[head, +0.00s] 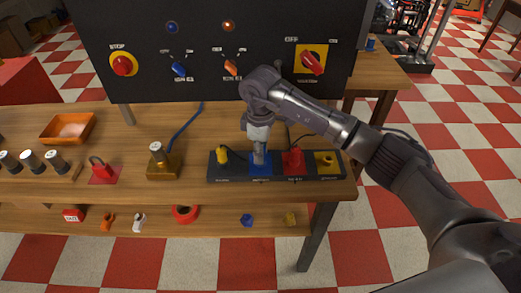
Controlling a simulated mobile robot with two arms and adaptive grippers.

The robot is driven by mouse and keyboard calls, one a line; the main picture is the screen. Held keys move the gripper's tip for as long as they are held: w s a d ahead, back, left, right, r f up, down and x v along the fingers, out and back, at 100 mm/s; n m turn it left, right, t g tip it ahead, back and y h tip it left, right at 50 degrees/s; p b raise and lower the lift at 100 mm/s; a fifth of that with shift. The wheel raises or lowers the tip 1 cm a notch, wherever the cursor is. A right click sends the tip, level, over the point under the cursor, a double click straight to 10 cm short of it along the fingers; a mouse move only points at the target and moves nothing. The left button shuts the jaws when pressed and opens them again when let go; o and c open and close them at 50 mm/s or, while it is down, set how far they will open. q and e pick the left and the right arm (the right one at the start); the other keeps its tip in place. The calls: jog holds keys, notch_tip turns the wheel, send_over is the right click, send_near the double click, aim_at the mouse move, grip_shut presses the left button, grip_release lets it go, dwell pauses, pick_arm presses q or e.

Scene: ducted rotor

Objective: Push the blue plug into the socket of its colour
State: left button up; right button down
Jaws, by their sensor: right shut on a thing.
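A dark socket strip (234,177) lies along the right part of the bench top. Its blue socket section (260,171) is second from the left. My right gripper (260,160) points straight down over this section, its fingertips close to it. It is shut on the blue plug, which is mostly hidden by the fingers. I cannot tell how deep the plug sits, or whether it touches the socket. My left gripper is not in view.
The yellow socket section (326,162) at the right looks empty. A dark control panel (205,85) rises behind.

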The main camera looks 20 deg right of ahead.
jog(key=shift+f, duration=0.25)
jog(key=c, duration=0.8)
grip_release()
jog(key=shift+c, duration=0.2)
notch_tip(320, 180, up, 12)
